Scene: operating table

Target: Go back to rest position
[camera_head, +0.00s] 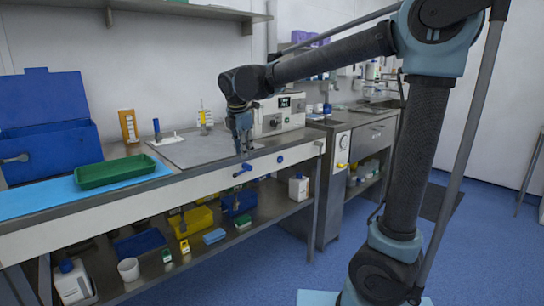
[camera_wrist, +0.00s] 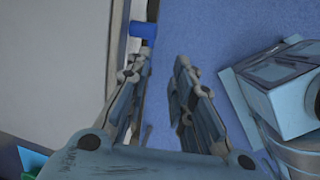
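My gripper (camera_head: 241,143) hangs at the end of my raised arm, fingers pointing down, by the front edge of the steel table (camera_head: 200,175) in the head view. In the wrist view my gripper (camera_wrist: 158,65) has its two fingers apart, with only blue floor visible between them. It holds nothing. A blue knob also shows beyond the left fingertip in the wrist view (camera_wrist: 143,30). I cannot tell whether the finger touches anything.
On the tabletop stand a green tray (camera_head: 115,171), a blue toolbox (camera_head: 45,145) and a white boxy device (camera_head: 279,117). A lower shelf holds a yellow bin (camera_head: 191,222) and bottles. A sink counter (camera_head: 360,120) stands behind.

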